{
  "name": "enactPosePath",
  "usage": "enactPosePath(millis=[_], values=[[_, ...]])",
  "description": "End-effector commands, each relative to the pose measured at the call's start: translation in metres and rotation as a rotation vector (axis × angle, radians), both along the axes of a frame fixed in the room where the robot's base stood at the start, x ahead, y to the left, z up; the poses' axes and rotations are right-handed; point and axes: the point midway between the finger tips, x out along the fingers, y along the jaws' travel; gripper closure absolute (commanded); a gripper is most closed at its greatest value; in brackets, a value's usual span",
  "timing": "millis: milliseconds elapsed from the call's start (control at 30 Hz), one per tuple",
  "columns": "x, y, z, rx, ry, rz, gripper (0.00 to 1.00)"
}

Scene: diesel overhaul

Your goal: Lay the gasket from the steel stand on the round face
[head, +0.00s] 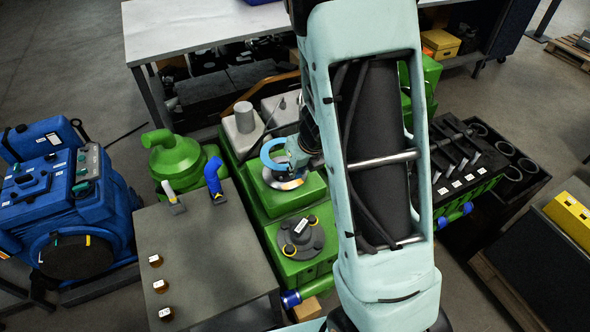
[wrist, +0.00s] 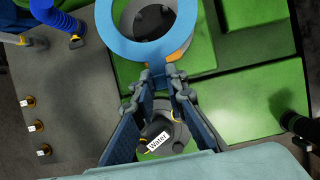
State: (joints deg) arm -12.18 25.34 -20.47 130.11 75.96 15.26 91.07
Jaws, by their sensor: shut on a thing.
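A flat blue ring, the gasket (head: 265,156), is held at its edge by my gripper (wrist: 165,75), which is shut on it. The gasket fills the top of the wrist view (wrist: 131,48), its far edge cut off. A round metal face (head: 287,184) lies on the green engine block, just below the gasket in the head view. Through the ring's hole the wrist view shows a grey round part (wrist: 152,18). Whether the gasket touches it, I cannot tell. A grey cylinder (head: 244,117) stands behind on a pale block; I cannot tell whether it is the steel stand.
A round cover with a "Water" label (wrist: 158,141) sits nearer on the green block. A grey bench (head: 215,255) with small labelled parts and a blue elbow (head: 213,178) is at left. A green domed housing (head: 172,155) stands behind it. My arm hides the block's right side.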

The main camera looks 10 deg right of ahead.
Motion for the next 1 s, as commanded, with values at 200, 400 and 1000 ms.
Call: enactPosePath(millis=[200,400,1000], values=[[0.001,-0.002,-0.001,0.0,0.0,-0.005,1.0],[0.001,-0.002,-0.014,-0.001,0.0,-0.006,1.0],[0.001,-0.002,-0.07,0.0,-0.001,-0.007,1.0]])
